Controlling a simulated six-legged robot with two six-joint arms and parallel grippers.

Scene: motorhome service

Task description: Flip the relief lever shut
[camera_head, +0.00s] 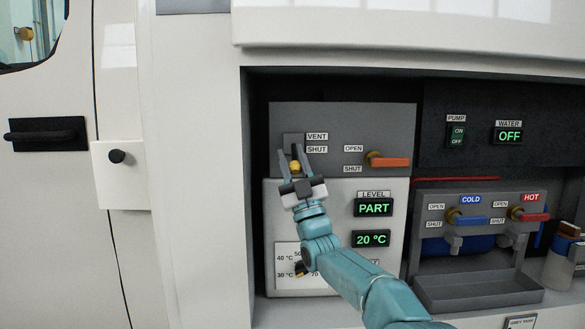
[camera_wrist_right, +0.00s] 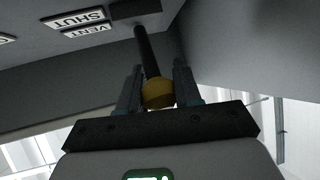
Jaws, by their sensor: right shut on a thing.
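The relief lever is a dark rod with a yellow knob (camera_head: 295,166) on the grey upper panel, beside the VENT label (camera_head: 317,136) and SHUT label (camera_head: 317,149). In the right wrist view, its black rod (camera_wrist_right: 147,55) runs from the panel to the yellow knob (camera_wrist_right: 157,94) between the fingers. My right gripper (camera_head: 295,160) is shut on the relief lever at its knob end. The fingers hide part of the lever in the head view, and I cannot tell exactly which label it points to. My left gripper is not in view.
An orange-handled valve (camera_head: 390,162) sits right of the lever. Below are the LEVEL display (camera_head: 373,208) and a 20 °C display (camera_head: 371,239). Cold (camera_head: 472,220) and hot (camera_head: 534,217) taps stand at the right. The compartment's white left edge is close to my gripper.

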